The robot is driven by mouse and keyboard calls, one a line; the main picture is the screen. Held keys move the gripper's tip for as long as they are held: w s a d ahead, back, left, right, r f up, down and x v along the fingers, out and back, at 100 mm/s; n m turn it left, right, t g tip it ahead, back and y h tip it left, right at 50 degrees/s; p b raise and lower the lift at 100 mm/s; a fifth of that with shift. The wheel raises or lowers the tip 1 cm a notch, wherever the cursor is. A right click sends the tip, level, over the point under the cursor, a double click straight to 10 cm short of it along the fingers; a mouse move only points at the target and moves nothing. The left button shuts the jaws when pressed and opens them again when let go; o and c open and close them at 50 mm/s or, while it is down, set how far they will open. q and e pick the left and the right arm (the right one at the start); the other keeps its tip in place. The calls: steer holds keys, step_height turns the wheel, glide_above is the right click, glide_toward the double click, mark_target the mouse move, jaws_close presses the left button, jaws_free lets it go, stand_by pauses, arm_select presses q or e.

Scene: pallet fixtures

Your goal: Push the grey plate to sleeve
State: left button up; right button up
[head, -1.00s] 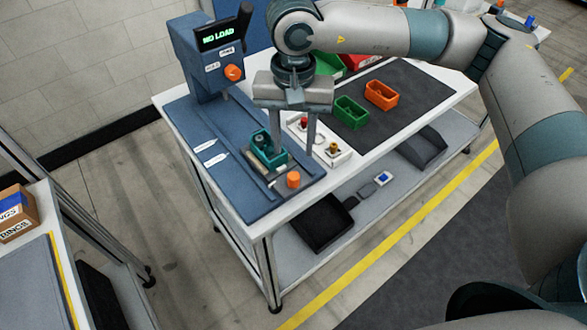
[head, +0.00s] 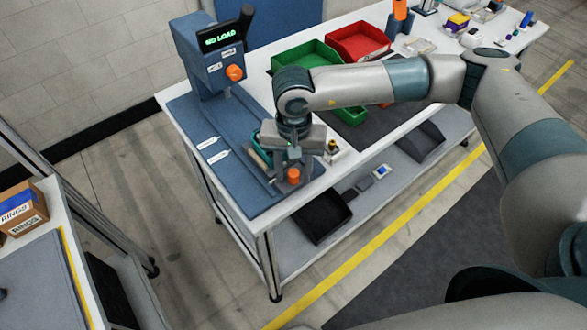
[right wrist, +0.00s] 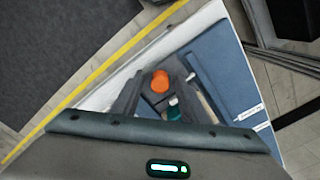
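My right gripper (head: 289,180) is low over the front end of the blue fixture bed (head: 247,195), pointing down. In the right wrist view its fingers (right wrist: 160,80) stand apart. An orange knob (head: 294,176) shows beside the fingers, and also in the right wrist view (right wrist: 160,81). A teal holder (right wrist: 173,113) is below the gripper, partly hidden by it. I cannot make out the sleeve or tell whether the fingers touch anything. My left gripper is not in view.
The blue machine (head: 207,62) at the back of the bed reads NO LOAD. Green (head: 300,58) and red (head: 358,42) bins stand on the table behind my right arm. A cardboard box (head: 22,212) is at far left.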

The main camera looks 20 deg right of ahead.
jaws_close()
steer(key=shift+w, duration=0.1)
